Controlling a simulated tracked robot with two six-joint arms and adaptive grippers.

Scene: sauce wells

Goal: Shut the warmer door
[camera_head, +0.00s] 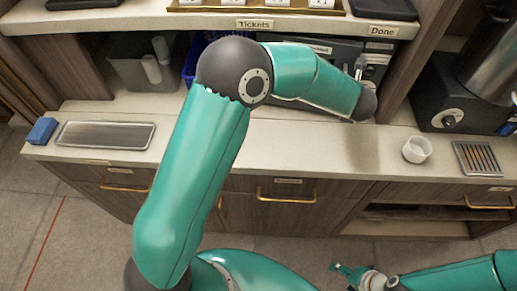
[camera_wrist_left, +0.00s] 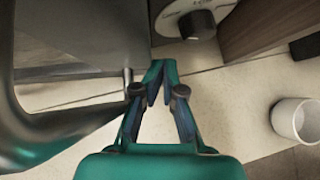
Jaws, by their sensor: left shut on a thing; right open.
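The warmer (camera_head: 318,52) is a dark box under the shelf in the head view, partly hidden by my left arm. A grey metal panel (camera_wrist_left: 70,45) and a large curved metal bar (camera_wrist_left: 50,130) fill the left of the left wrist view; they look like the warmer's door and handle, but how far the door is open is unclear. My left gripper (camera_wrist_left: 157,75) is beside them above the counter. Its fingers are shut, tips close together; what they grip cannot be made out. My right gripper (camera_head: 350,272) is open and empty, low in front of the counter.
A white cup (camera_head: 417,149) stands on the counter, right of my left gripper, also in the wrist view (camera_wrist_left: 295,119). Beyond it is a grilled tray (camera_head: 479,158). A black machine with a knob (camera_head: 447,118) stands behind. A metal tray (camera_head: 105,135) and blue block (camera_head: 41,130) are at left.

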